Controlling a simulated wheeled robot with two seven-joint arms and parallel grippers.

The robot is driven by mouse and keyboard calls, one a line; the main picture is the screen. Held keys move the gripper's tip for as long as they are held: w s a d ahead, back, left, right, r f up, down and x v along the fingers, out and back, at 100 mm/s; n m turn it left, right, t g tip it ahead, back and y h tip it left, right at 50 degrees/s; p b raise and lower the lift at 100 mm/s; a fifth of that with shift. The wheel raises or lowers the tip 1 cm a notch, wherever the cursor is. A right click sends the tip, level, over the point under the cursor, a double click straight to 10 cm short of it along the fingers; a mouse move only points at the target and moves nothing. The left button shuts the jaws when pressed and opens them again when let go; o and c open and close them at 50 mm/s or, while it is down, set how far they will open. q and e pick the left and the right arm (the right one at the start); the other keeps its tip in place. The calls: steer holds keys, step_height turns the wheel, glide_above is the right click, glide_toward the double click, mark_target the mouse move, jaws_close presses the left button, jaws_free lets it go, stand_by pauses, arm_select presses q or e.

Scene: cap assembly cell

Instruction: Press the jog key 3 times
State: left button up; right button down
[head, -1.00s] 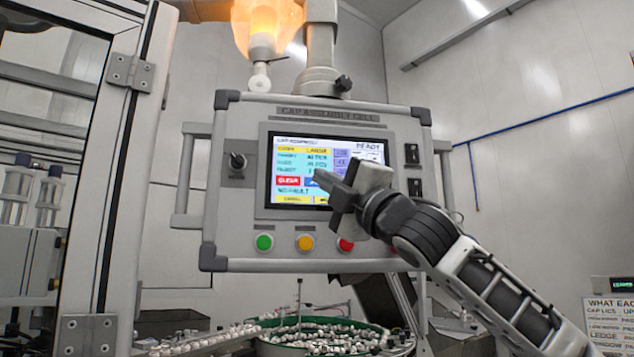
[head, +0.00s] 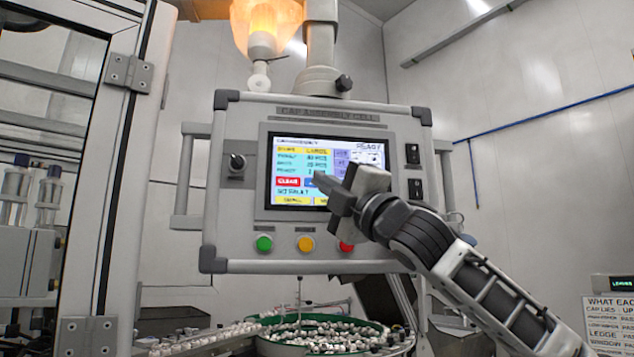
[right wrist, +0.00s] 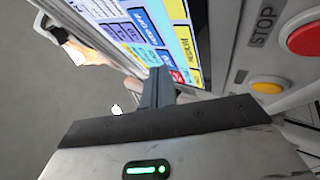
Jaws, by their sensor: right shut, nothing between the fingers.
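The control panel (head: 228,130) carries a lit touch screen (head: 287,158) with coloured fields, a red CLEAR key (head: 287,181) and a blue key (head: 308,183) beside it. My right gripper (head: 320,178) is shut and empty, its fingertips in front of the screen's lower middle, over part of the blue key. I cannot tell whether the tips touch the glass. I cannot make out a key marked jog. In the right wrist view the shut fingers (right wrist: 157,85) reach towards the screen (right wrist: 165,35), which appears turned. My left gripper is not in view.
A green-rimmed bowl of caps (head: 310,335) stands below.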

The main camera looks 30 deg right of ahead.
steer(key=shift+w+d, duration=0.1)
steer(key=shift+w, duration=0.1)
steer(key=shift+s, duration=0.15)
stand_by(0.4)
steer(key=shift+s+a, duration=0.25)
steer(key=shift+s, duration=0.25)
steer(key=s, duration=0.1)
steer(key=s+a, duration=0.1)
steer(key=s, duration=0.1)
steer(key=s+a, duration=0.1)
steer(key=shift+s, duration=0.35)
stand_by(4.5)
